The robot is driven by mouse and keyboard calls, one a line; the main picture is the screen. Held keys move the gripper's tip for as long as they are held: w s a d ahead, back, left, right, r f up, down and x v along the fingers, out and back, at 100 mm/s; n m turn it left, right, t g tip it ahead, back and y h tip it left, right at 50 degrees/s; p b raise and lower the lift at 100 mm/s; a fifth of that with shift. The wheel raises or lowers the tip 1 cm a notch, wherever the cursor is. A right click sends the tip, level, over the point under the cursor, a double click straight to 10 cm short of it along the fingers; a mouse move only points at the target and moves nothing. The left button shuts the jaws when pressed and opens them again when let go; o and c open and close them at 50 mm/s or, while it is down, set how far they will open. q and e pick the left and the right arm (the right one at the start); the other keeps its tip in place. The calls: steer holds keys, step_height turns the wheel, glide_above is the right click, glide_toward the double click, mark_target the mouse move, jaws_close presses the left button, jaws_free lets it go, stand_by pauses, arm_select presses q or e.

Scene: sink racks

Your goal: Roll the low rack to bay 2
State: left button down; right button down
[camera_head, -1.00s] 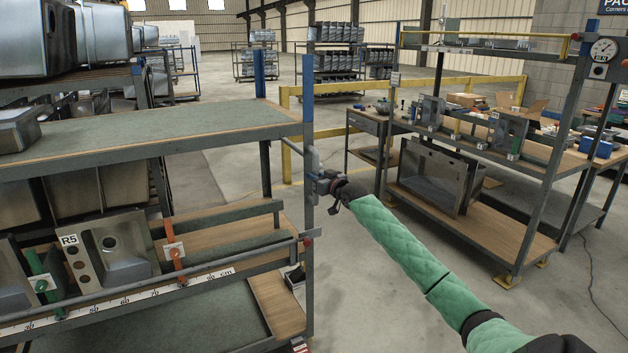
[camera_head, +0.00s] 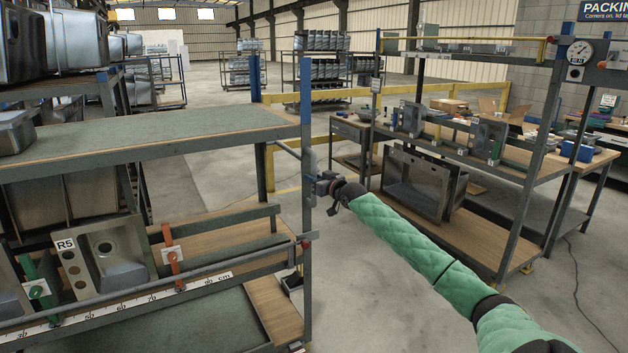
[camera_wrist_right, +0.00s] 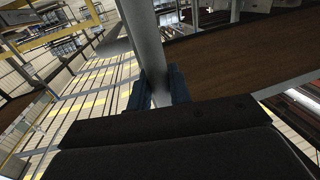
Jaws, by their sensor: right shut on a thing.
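A grey steel rack (camera_head: 200,137) with blue-tipped posts fills the left of the head view. Its upper shelf is mostly bare, and a lower level holds a sink panel marked R5 (camera_head: 108,262). I take this to be the low rack. My right gripper (camera_head: 322,187) is at the rack's near right post, shut on a grey upright bar (camera_wrist_right: 146,40). The wrist view shows the bar between the blue fingers (camera_wrist_right: 162,86). The exact grip is small in the head view. My left gripper is not in view. No bay 2 marking is readable.
A workbench (camera_head: 480,232) with a large sink (camera_head: 415,185) on its low shelf stands to the right. A yellow rail (camera_head: 350,93) runs behind. Other racks (camera_head: 320,65) stand farther back. Bare concrete floor (camera_head: 375,295) lies between the rack and the bench.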

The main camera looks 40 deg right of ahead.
steer(key=shift+d+r, duration=0.15)
steer(key=shift+d, duration=0.05)
steer(key=c, duration=1.6)
jaws_free()
steer(key=shift+o, duration=1.3)
steer(key=shift+s+d, duration=0.1)
steer(key=shift+d, duration=0.1)
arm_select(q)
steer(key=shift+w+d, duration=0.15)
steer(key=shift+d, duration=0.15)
arm_select(e)
steer(key=shift+a, duration=0.1)
